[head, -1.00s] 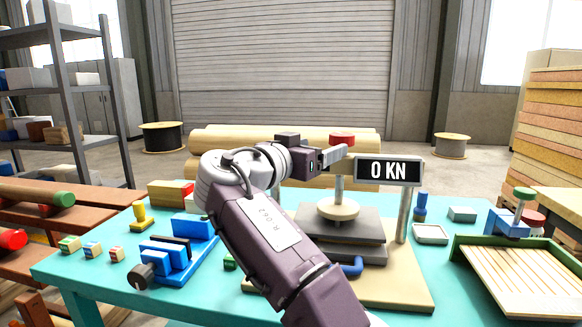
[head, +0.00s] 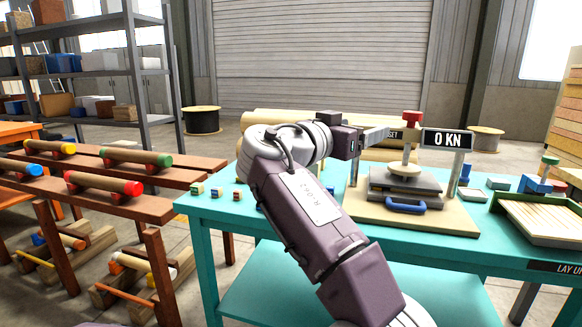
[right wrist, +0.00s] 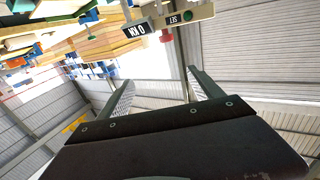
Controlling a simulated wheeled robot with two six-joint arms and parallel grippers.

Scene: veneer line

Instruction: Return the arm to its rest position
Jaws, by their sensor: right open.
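My right arm (head: 305,205) reaches up from the bottom of the head view across the near left part of the teal table. Its gripper (head: 385,134) is raised in front of the press and points to the right. In the right wrist view my right gripper (right wrist: 160,76) has two grey fingers set well apart, with nothing between them. My left gripper is not in view.
A press with a red knob (head: 412,118) and a "0 KN" display (head: 447,139) stands on the teal table (head: 222,212). A slatted tray (head: 540,219) is at right. Racks with rollers (head: 137,157) and shelves (head: 95,72) stand left. Floor shows between rack and table.

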